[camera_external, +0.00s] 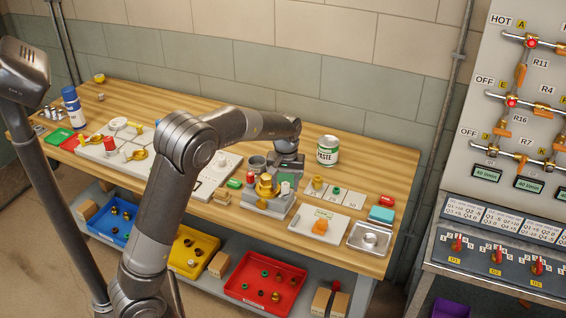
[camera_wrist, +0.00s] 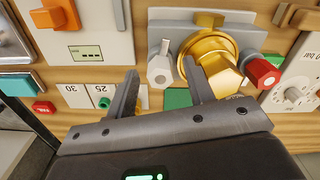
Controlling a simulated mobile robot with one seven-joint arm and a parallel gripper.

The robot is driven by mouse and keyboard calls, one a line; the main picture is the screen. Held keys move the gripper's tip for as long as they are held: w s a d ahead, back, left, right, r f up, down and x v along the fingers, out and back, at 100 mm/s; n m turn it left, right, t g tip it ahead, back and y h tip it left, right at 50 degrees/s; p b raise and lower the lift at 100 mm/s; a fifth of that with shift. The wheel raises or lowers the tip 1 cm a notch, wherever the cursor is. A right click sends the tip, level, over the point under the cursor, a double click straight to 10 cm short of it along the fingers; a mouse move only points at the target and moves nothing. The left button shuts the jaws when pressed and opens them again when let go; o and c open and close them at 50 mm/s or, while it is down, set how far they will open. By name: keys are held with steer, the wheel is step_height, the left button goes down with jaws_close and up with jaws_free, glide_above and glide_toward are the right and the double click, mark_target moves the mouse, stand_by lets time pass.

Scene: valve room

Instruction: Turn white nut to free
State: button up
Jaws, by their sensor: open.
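The white nut (camera_wrist: 160,70) is a pale hex piece on a stem, left of a large brass fitting (camera_wrist: 213,62) in the wrist view. A red nut (camera_wrist: 262,73) is on the fitting's other side. My gripper (camera_wrist: 160,66) is open, its fingers appearing on either side of the white nut; I cannot tell whether they touch it. The right finger overlaps the brass hex. In the external view my gripper (camera_external: 286,168) is low beside the brass fitting (camera_external: 266,186) on its grey block (camera_external: 268,202). I cannot make out the white nut there.
A paste can (camera_external: 328,150) stands behind my gripper. A white panel with an orange block (camera_external: 319,227) and a metal tray (camera_external: 369,238) lie to the right. Numbered white tiles (camera_wrist: 87,96) are near the left finger. A white dial (camera_wrist: 293,95) is at the right in the wrist view.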

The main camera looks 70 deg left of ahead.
mark_target(285, 184)
steer(key=m, duration=0.4)
steer(key=shift+m, duration=0.3)
steer(key=m, duration=0.3)
steer(key=shift+m, duration=0.4)
steer(key=m, duration=0.3)
steer(key=shift+m, duration=0.4)
steer(key=m, duration=0.3)
steer(key=shift+m, duration=0.4)
step_height(285, 184, up, 10)
steer(key=r, duration=0.1)
steer(key=s+d+r+n+t, duration=0.1)
steer(key=s+d+r+t, duration=0.1)
steer(key=s+d, duration=0.5)
steer(key=s+d+r+n+t, duration=0.1)
steer(key=s+d+r, duration=0.2)
steer(key=s+d, duration=0.5)
steer(key=shift+d+r+n+t, duration=0.15)
steer(key=shift+d+n+t, duration=0.2)
steer(key=shift+d, duration=2.7)
